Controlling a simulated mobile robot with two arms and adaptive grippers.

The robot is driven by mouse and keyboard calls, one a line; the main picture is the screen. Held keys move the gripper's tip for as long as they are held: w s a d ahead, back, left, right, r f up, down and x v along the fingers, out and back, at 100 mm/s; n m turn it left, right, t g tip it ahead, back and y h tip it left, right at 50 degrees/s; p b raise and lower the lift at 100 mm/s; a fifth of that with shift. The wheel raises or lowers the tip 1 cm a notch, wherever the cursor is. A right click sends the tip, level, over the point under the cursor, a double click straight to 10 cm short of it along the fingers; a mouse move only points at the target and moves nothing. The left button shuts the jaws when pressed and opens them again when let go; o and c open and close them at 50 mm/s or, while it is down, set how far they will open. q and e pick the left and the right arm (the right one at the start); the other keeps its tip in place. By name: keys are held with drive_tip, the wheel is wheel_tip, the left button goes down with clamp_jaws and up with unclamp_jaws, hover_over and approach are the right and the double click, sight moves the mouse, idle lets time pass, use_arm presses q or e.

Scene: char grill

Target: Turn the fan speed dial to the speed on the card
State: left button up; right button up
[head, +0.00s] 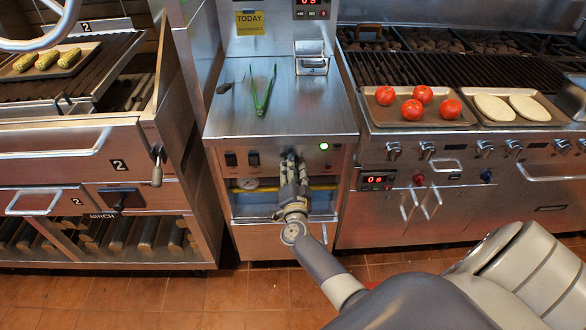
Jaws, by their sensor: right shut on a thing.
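My right gripper (291,160) reaches the front panel of the middle steel cabinet (275,146), between the black rocker switches and a green light. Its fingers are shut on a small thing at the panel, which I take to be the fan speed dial. The gripper hides the dial, so its pointer and marks cannot be read. A yellow card (250,22) on the back panel reads "TODAY", with a smaller line below that is too blurred to read. My left gripper is not in view.
Two black rocker switches (242,159) and a lit green light (323,146) flank my gripper. Tongs (263,92) lie on the cabinet top. Grills stand on both sides, with corn (46,60) left and tomatoes (421,94) right. A red display (376,180) is at right.

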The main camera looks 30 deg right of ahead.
idle(0.3)
drive_tip(key=o, duration=1)
drive_tip(key=v, duration=1.2)
drive_tip(key=shift+s, duration=0.1)
